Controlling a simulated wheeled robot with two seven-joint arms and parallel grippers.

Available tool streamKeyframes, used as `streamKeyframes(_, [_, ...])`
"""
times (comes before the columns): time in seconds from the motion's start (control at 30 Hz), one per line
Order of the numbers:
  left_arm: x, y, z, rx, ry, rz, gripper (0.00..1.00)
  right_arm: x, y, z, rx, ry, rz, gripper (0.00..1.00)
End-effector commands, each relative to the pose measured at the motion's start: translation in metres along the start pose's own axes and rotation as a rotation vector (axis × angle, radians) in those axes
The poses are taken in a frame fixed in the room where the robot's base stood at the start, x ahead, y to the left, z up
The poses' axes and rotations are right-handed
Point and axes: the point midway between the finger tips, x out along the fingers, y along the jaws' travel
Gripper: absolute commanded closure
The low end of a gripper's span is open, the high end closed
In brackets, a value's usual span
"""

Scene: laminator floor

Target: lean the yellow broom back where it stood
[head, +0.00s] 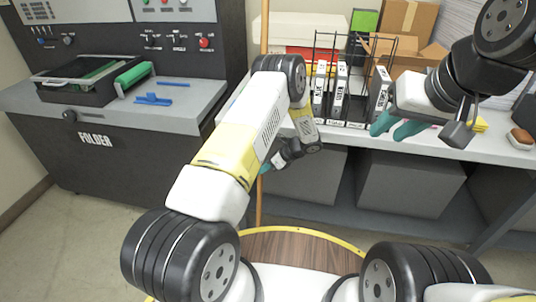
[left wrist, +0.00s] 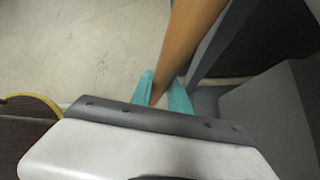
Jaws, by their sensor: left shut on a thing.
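The broom's long orange-brown handle (head: 264,30) runs nearly upright behind my left arm, between the folder machine and the bench. Its lower part shows below my gripper, and the broom's head cannot be seen. My left gripper (head: 265,168) is shut on the handle. In the left wrist view, the handle (left wrist: 190,35) passes between the teal fingers (left wrist: 163,92) and slants up to the right over the floor. My right gripper (head: 397,127) has its teal fingers apart and empty, in front of the bench's binders.
The grey folder machine (head: 150,115) stands at the left with a black tray (head: 75,92). The bench (head: 450,148) at the right holds binders in a wire rack (head: 345,60) and cardboard boxes (head: 405,15). Grey boxes (head: 410,185) stand under it. Floor is bare at lower left.

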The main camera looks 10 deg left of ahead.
Motion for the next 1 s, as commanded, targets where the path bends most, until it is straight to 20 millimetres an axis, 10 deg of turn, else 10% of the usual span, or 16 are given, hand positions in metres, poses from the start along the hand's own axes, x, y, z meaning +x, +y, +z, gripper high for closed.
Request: streamKeyframes(1.0, [0.0,-0.019,0.005,-0.001,0.0,-0.001,1.0,0.0,0.0,0.0,0.0,0.0,0.0,0.67])
